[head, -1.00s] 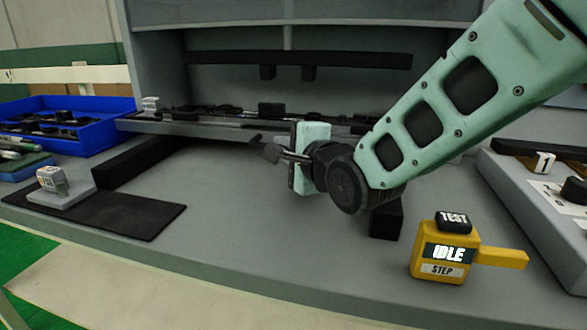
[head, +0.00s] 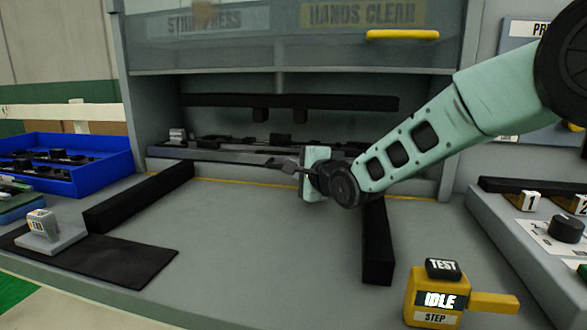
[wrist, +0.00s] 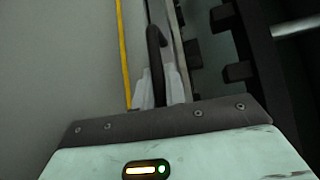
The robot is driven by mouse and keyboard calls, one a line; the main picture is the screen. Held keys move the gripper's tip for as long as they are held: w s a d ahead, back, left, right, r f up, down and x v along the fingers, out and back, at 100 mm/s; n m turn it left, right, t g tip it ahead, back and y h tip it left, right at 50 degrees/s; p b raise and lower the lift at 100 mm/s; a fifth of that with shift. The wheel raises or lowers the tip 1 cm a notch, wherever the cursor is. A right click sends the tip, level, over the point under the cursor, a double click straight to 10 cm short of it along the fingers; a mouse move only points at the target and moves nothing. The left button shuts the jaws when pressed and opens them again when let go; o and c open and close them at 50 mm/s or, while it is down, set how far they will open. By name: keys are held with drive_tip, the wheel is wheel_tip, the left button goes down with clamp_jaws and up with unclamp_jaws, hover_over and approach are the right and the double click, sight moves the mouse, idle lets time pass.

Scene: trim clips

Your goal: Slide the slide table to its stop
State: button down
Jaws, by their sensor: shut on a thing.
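The slide table (head: 215,155) is a grey plate carrying several small dark parts, at the back of the bench inside the press opening. It lies beyond the visible lengths of the left black rail (head: 140,197) and right black rail (head: 377,245). My gripper (head: 290,166) is at its front edge, right of the middle, shut on a dark bar handle. In the wrist view the handle (wrist: 155,55) runs between the pale fingertips, beside the table's edge. Part of the table is hidden behind my gripper and arm, and its stop cannot be made out.
A raised guard with a yellow handle (head: 402,35) is above the opening. A blue bin (head: 95,165) stands at left, a black mat (head: 100,255) at front left. A yellow tester (head: 437,297) and a control panel (head: 540,235) are at right. The bench between the rails is clear.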

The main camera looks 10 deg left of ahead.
drive_tip(key=shift+w+d+r, duration=0.15)
drive_tip(key=shift+w, duration=0.05)
drive_tip(key=c, duration=1.5)
unclamp_jaws()
drive_tip(key=shift+w, duration=0.1)
drive_tip(key=shift+o, duration=0.2)
drive_tip(key=v, duration=0.7)
drive_tip(key=shift+s+d, duration=0.1)
drive_tip(key=shift+s, duration=0.15)
